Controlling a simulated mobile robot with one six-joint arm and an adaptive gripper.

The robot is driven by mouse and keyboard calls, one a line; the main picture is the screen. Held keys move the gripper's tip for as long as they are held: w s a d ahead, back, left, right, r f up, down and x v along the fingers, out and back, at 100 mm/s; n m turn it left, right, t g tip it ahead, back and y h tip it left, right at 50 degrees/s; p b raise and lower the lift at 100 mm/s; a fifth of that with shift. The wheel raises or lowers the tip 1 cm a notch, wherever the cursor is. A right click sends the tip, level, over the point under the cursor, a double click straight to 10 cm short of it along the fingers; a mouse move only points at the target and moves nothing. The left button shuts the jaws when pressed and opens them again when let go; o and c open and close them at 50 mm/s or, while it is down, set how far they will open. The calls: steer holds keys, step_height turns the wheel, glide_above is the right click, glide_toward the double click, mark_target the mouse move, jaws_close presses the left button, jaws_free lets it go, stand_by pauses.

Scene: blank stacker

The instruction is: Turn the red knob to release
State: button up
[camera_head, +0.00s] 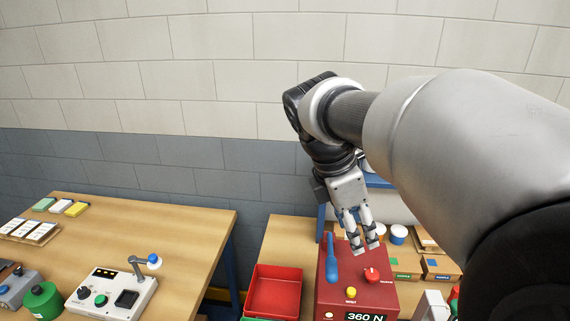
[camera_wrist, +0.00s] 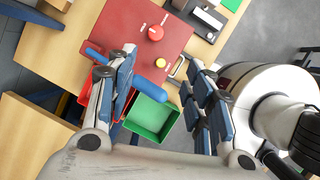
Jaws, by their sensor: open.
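The red knob (camera_head: 371,275) sits on the red machine (camera_head: 330,300), right of a blue lever (camera_head: 331,262) and above right of a yellow button (camera_head: 351,292). In the wrist view, the red knob (camera_wrist: 156,33) is near the top, beyond the fingertips. My gripper (camera_head: 363,243) is open and empty, above the machine and close to the knob, with its fingers pointing down. In the wrist view, my gripper (camera_wrist: 161,60) has its fingers spread, and the blue lever (camera_wrist: 95,53) runs partly behind the left finger. I see no contact with the knob.
A display on the machine reads 360 N. A red tray (camera_head: 273,291) stands to its left; a green tray (camera_wrist: 152,118) shows between my fingers. Boxes (camera_head: 440,267) and jars stand at the right. A separate table (camera_head: 150,235) at left holds a white control box (camera_head: 110,293).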

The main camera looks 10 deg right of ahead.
steer(key=w, duration=0.1)
steer(key=n+b, duration=0.1)
steer(key=b, duration=0.5)
glide_toward(372, 273)
steer(key=x, duration=0.8)
steer(key=shift+c, duration=0.3)
steer(key=c, duration=1)
